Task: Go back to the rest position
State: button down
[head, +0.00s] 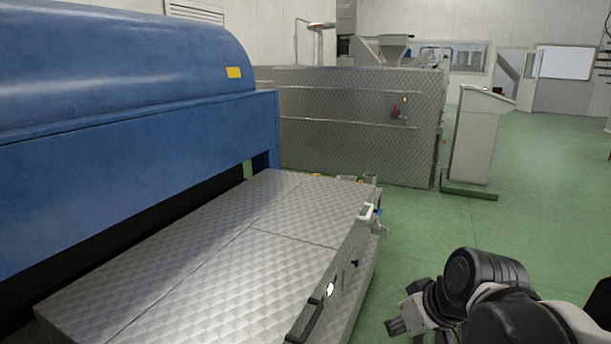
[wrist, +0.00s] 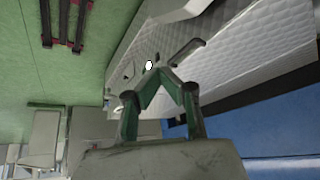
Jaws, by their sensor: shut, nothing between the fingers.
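My gripper (wrist: 156,72) shows in the wrist view with its two green-and-dark fingers meeting at the tips. It is shut and nothing shows between the fingers. Behind the fingertips in that view lies the quilted metal cabinet (wrist: 228,60) with its dark handle (wrist: 189,51). In the head view my arm is folded at the lower right, over the green floor and to the right of the cabinet. The gripper's fingers cannot be made out clearly there. A gap of floor shows between my arm and the cabinet.
The low quilted metal cabinet (head: 210,270) runs along the blue machine (head: 120,80) at left. Its dark handle (head: 304,321) sticks out at the front. A metal-clad unit (head: 350,125) and a grey console (head: 474,140) stand farther back. Green floor (head: 540,190) is clear at right.

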jog(key=s+d+r+m+t+h, duration=0.1)
jog(key=s+d+r+m+h, duration=0.2)
jog(key=s, duration=0.6)
notch_tip(320, 180, up, 13)
jog(key=p, duration=1.3)
jog(key=shift+w+r+m+y, duration=0.2)
jog(key=shift+w+m+y, duration=0.05)
jog(key=shift+m+y, duration=0.05)
